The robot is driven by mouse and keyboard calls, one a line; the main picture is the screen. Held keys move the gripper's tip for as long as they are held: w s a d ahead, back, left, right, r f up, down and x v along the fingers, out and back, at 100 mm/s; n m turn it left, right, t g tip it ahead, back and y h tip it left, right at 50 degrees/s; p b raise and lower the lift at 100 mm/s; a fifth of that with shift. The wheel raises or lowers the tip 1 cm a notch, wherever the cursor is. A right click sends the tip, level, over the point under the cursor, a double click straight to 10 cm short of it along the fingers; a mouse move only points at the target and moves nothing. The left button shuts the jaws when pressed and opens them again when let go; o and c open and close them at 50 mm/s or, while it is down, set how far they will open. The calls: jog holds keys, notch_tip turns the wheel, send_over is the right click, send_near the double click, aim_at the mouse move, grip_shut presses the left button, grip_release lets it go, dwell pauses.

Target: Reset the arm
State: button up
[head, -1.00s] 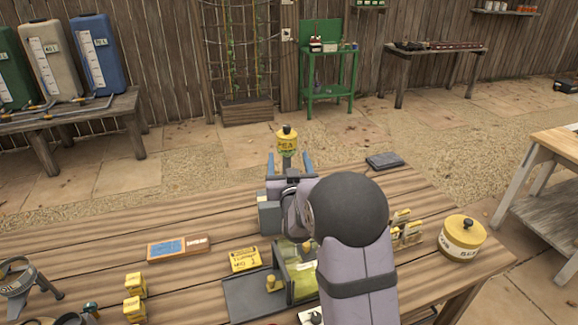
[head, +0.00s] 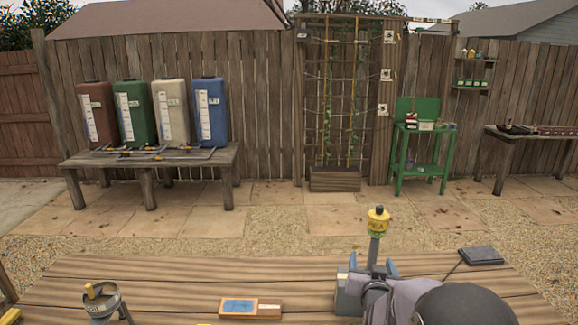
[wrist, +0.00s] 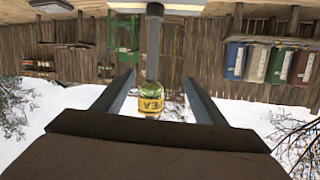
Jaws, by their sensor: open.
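My gripper (head: 373,264) is open over the far side of the wooden table, its two blue-grey fingers pointing away and upward. A yellow-labelled container with a dark knob (head: 378,221) stands atop a grey post (head: 374,252), between and beyond the fingers. In the wrist view, whose scene is upside down, the same container (wrist: 151,98) and post (wrist: 153,48) show between the open fingers (wrist: 160,85). I cannot tell whether the fingers touch the post. My dark rounded arm joint fills the lower right of the head view.
On the table (head: 180,285) are a blue-and-wood box (head: 250,307), a dark flat slab (head: 481,255) at the back right, and a grey ring stand (head: 103,299) at the front left. Coloured tanks (head: 170,112), a trellis and a green bench (head: 420,150) stand well beyond.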

jog(key=s+a+f+g, duration=0.1)
jog(key=s+f, duration=0.1)
jog(key=s, duration=0.1)
jog(key=s+a+f+g+y+p, duration=0.1)
jog(key=s+a+f+g, duration=0.1)
jog(key=s, duration=0.2)
jog(key=s+a+f+m+g+y, duration=0.1)
jog(key=s+a+f+g, duration=0.1)
jog(key=s, duration=0.1)
jog(key=shift+s+a+f, duration=0.1)
jog(key=shift+s+f, duration=0.05)
jog(key=shift+s, duration=0.15)
jog(key=s+a+f+n+g, duration=0.1)
jog(key=s+f+g, duration=0.1)
jog(key=s, duration=0.6)
jog(key=s+a+f+n+g+y+b, duration=0.1)
jog(key=s+f+n+g, duration=0.1)
jog(key=s, duration=0.6)
jog(key=s+a+f+n+g+b, duration=0.1)
jog(key=s+f+g, duration=0.2)
jog(key=s, duration=0.6)
jog(key=shift+a+f+n+g, duration=0.25)
jog(key=shift+f+n+g, duration=0.1)
jog(key=shift+g, duration=1.05)
